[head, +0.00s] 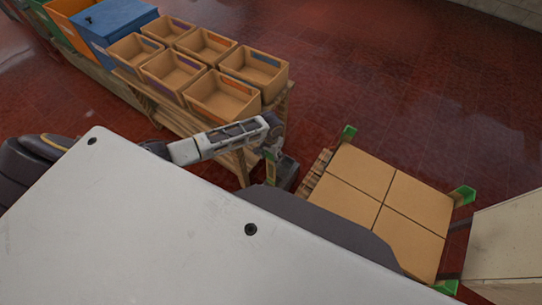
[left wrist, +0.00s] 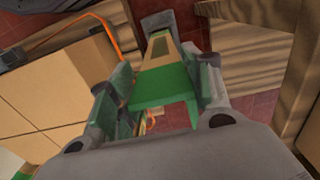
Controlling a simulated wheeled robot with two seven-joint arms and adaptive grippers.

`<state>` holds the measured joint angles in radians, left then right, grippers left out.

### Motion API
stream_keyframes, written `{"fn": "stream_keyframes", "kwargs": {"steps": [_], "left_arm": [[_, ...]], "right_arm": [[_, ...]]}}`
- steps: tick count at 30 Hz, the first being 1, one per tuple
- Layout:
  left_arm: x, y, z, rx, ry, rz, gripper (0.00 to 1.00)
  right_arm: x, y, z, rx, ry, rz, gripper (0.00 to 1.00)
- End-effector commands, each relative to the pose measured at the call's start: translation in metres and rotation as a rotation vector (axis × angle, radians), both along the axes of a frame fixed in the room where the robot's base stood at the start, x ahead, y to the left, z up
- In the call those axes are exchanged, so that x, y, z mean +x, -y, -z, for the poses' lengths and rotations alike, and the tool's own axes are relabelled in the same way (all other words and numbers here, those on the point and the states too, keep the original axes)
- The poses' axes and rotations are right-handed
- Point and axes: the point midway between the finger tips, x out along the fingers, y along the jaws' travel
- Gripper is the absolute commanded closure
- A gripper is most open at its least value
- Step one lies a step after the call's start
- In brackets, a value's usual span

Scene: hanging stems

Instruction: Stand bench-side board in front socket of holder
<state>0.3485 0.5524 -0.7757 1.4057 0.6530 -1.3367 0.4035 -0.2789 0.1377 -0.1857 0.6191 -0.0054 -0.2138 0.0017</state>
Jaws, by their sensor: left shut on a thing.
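My left gripper (head: 281,170) hangs between the wooden bench and the pallet load in the head view. In the left wrist view its fingers are shut on a green board (left wrist: 165,82), with a tan part showing beyond the green. Other green corner pieces stand at the carton stack's far corner (head: 349,132), right corner (head: 464,196) and near corner (head: 446,287). My right gripper is out of view.
Tan cartons (head: 362,172) sit on a wooden pallet (head: 314,172) right of the gripper. A pale block (head: 505,245) stands at the right. Red floor behind is clear.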

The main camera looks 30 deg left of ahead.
Motion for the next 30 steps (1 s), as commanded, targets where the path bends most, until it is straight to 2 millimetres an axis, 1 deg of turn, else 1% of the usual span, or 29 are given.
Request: {"fn": "stream_keyframes", "kwargs": {"steps": [2, 3, 8, 22, 26, 30], "left_arm": [[0.000, 0.000, 0.000, 0.000, 0.000, 0.000, 0.74], [0.000, 0.000, 0.000, 0.000, 0.000, 0.000, 0.47], [0.000, 0.000, 0.000, 0.000, 0.000, 0.000, 0.26], [0.000, 0.000, -0.002, 0.000, 0.000, 0.000, 0.25], [0.000, -0.001, -0.009, 0.001, -0.001, -0.001, 0.25], [0.000, -0.001, -0.020, 0.001, 0.001, -0.001, 0.25]], "right_arm": [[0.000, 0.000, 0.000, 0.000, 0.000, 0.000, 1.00], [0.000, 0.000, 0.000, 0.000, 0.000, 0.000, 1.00], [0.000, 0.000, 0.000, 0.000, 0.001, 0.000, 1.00], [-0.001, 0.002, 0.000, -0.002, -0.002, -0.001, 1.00], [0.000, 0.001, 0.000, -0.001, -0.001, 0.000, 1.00], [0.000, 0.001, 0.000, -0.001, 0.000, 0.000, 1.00]]}}
